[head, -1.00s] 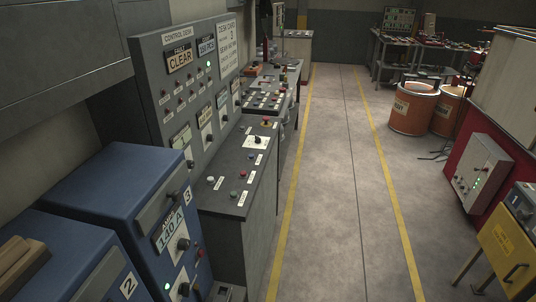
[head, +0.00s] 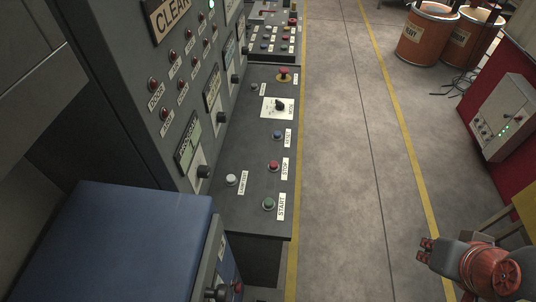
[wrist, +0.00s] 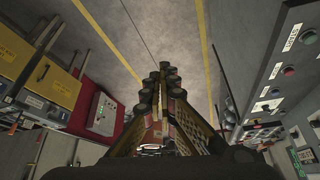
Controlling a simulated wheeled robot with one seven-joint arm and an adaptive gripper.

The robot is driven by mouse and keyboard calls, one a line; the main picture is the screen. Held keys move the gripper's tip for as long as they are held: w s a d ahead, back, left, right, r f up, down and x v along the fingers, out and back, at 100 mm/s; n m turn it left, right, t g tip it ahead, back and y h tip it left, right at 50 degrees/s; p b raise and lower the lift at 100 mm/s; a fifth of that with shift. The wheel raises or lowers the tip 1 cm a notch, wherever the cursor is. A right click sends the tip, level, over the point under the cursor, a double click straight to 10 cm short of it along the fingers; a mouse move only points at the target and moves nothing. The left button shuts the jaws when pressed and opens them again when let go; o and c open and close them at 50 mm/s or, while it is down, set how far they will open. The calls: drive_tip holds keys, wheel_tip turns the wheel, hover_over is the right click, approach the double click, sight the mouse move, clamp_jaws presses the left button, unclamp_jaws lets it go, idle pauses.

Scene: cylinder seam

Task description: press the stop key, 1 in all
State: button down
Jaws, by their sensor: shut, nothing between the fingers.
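The stop key (head: 273,165) is a small red round button on the sloping grey control desk, with a white STOP label (head: 285,168) to its right. It also shows at the right of the wrist view, as a red button (wrist: 288,71). My gripper (head: 426,250) is at the lower right of the head view, over the floor aisle and well to the right of the desk. Its fingers (wrist: 167,75) are shut together and empty in the wrist view. Nothing covers the stop key.
Near the stop key are a green START button (head: 268,203), a white button (head: 231,179), a blue button (head: 277,135), a rotary knob (head: 279,104) and a red mushroom button (head: 284,72). A blue cabinet (head: 130,235) stands in front. The aisle floor (head: 345,160) is clear.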

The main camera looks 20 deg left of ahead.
drive_tip(key=w+a+r+n+t+p, duration=0.1)
drive_tip(key=w+a+r+n+p, duration=0.1)
drive_tip(key=w+a+p, duration=0.3)
drive_tip(key=w+r+n+p, duration=0.2)
drive_tip(key=w+n, duration=0.1)
drive_tip(key=w, duration=0.4)
drive_tip(key=w+a+r+n+t+p, duration=0.1)
drive_tip(key=w+a+r+n+p, duration=0.1)
drive_tip(key=w+a+p, duration=0.3)
drive_tip(key=w+a+f+n+y+p, duration=0.25)
drive_tip(key=w+a+n+p, duration=0.35)
drive_tip(key=a, duration=0.6)
drive_tip(key=n+g+y+p, duration=0.3)
drive_tip(key=n+y+p, duration=0.2)
drive_tip(key=n, duration=0.3)
hover_over(272, 165)
wheel_tip(272, 165, down, 6)
drive_tip(key=shift+r, duration=0.25)
wheel_tip(272, 165, down, 9)
drive_tip(key=b, duration=0.7)
drive_tip(key=shift+r+b, duration=0.1)
drive_tip(key=shift+b, duration=0.3)
